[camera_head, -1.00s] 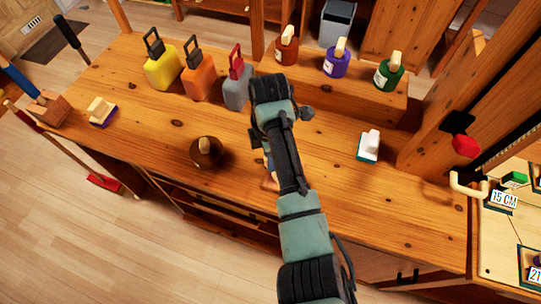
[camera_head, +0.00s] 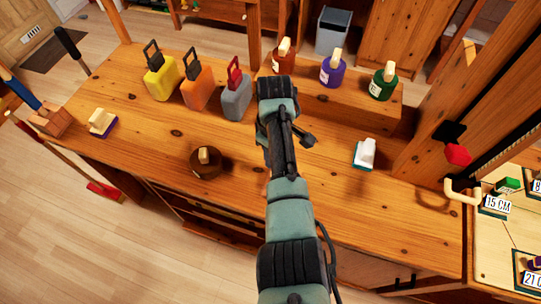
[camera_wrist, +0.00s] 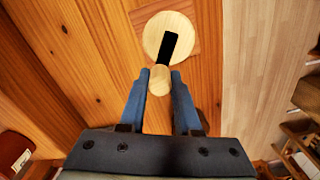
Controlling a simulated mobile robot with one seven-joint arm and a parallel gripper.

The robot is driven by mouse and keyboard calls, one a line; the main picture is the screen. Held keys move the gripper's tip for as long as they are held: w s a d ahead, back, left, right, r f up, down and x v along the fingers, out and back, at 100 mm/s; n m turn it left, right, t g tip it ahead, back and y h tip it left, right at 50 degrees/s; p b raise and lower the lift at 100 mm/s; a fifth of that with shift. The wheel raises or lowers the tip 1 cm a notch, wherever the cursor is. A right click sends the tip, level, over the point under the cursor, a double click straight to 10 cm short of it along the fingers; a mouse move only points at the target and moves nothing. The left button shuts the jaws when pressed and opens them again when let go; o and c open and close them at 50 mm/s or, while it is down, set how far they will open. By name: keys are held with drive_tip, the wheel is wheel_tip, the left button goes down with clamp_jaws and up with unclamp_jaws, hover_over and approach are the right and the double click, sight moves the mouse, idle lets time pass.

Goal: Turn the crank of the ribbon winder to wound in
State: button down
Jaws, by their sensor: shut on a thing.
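The ribbon winder shows in the wrist view as a pale round wooden disc (camera_wrist: 168,36) on an orange-brown wood block. A black crank arm (camera_wrist: 169,46) runs from the disc to a pale wooden knob (camera_wrist: 159,83). My gripper (camera_wrist: 160,82) has its two blue fingers on either side of the knob, shut on it. The crank arm points down the picture, tilted slightly left. In the head view, my own arm covers the winder and the fingers, so the crank cannot be seen there.
On the wooden bench (camera_head: 130,110) stand yellow (camera_head: 161,82), orange (camera_head: 196,92) and grey (camera_head: 237,102) bottles, a round brown pot (camera_head: 206,163) and a white-and-teal block (camera_head: 364,154). Small jars (camera_head: 332,72) stand on a raised shelf behind. A pale hook-shaped handle (camera_head: 464,193) is at right.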

drive_tip(key=m, duration=0.3)
drive_tip(key=shift+w+d, duration=0.3)
drive_tip(key=shift+d, duration=0.1)
drive_tip(key=s+d+m+p, duration=0.2)
drive_tip(key=d+m+p, duration=0.35)
drive_tip(key=m, duration=1.45)
drive_tip(key=s+a+m+p, duration=0.2)
drive_tip(key=m, duration=0.9)
drive_tip(key=s+a+m+p, duration=0.2)
drive_tip(key=s+m+p, duration=0.1)
drive_tip(key=m, duration=0.8)
drive_tip(key=shift+s, duration=0.2)
